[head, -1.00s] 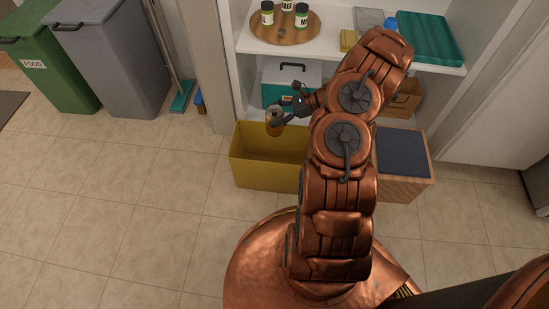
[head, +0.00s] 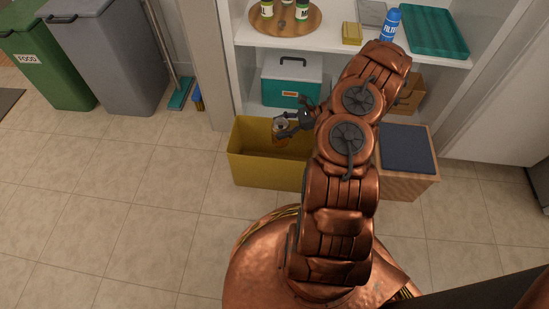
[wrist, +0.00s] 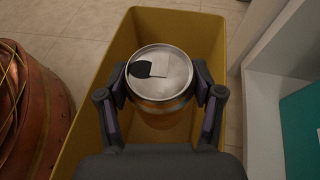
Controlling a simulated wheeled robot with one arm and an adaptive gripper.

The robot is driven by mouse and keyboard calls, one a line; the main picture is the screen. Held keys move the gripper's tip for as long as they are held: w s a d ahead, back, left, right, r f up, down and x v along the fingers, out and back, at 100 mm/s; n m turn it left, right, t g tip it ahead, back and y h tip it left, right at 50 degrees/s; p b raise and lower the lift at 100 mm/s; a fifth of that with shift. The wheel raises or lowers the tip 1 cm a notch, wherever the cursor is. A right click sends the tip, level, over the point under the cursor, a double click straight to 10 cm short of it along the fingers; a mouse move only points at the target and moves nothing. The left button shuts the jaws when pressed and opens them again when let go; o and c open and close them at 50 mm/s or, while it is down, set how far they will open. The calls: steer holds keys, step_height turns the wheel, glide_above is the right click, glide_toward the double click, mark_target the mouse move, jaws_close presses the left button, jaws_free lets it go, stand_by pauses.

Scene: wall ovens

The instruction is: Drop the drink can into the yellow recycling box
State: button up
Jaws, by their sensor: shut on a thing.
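The drink can (wrist: 160,75) has a silver top with a dark opening and is held upright between the two fingers of my gripper (wrist: 160,95) in the wrist view. In the head view, my gripper (head: 283,125) holds the can (head: 280,138) over the yellow recycling box (head: 262,170), with the can's lower part at the level of the box opening. The box wall (wrist: 112,65) surrounds the can on the sides in the wrist view. The can hides part of the box floor, and my arm hides the right end of the box in the head view.
A white shelf unit (head: 340,45) stands behind the box, holding a teal-and-white cooler (head: 291,82) low down. A wooden box with a dark top (head: 405,160) stands to the right. Grey (head: 110,55) and green (head: 45,60) bins stand left. The floor in front is clear.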

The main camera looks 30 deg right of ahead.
steer(key=shift+f, duration=0.15)
steer(key=o, duration=1.2)
steer(key=v, duration=1.2)
steer(key=shift+f, duration=0.1)
